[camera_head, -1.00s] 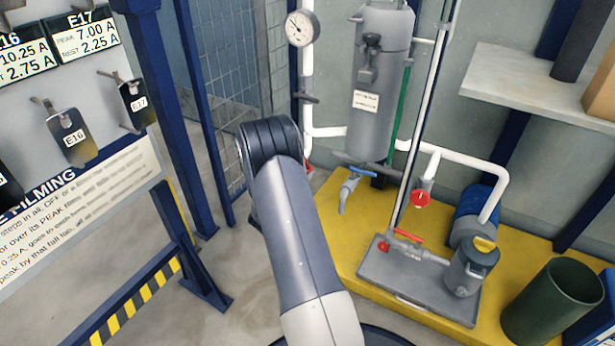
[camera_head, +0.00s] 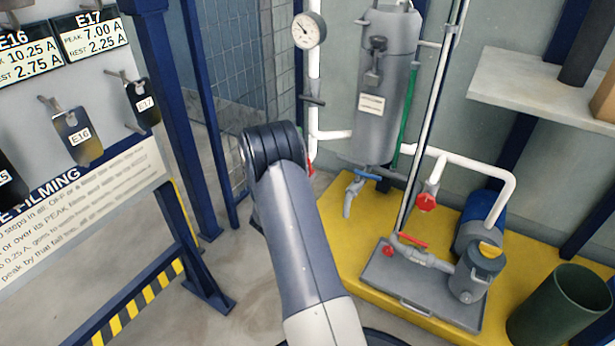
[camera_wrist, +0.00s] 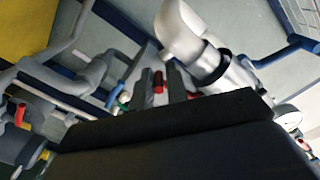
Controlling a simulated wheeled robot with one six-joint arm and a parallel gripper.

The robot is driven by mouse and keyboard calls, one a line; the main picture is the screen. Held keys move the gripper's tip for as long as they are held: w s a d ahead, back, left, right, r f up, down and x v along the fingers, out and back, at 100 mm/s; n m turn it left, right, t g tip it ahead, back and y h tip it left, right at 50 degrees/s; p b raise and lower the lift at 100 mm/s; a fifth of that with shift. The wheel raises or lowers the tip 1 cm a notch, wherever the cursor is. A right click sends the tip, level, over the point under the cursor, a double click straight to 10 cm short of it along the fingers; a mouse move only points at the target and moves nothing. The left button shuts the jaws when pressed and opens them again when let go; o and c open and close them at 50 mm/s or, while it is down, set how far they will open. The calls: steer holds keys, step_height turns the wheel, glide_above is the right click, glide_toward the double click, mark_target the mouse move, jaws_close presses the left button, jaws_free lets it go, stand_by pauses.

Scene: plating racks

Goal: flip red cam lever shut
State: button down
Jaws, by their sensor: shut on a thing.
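The red lever (camera_wrist: 158,82) shows in the wrist view as a short red piece between my two finger tips, beside a white pipe with a grey fitting (camera_wrist: 212,64). My gripper (camera_wrist: 162,86) is closed on it. A second red bit (camera_wrist: 193,96) shows just right of the fingers; I cannot tell whether it is part of the same lever. In the head view my arm hides the gripper, and only a small red sliver (camera_head: 311,168) shows at the arm's right edge, by the white vertical pipe (camera_head: 314,100).
A grey tank (camera_head: 388,90) and a gauge (camera_head: 308,30) stand behind. A sign board (camera_head: 90,200) stands left.

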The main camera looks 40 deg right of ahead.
steer(key=shift+r, duration=0.2)
steer(key=c, duration=1.5)
jaws_free()
steer(key=shift+f, duration=0.1)
steer(key=shift+s, duration=0.1)
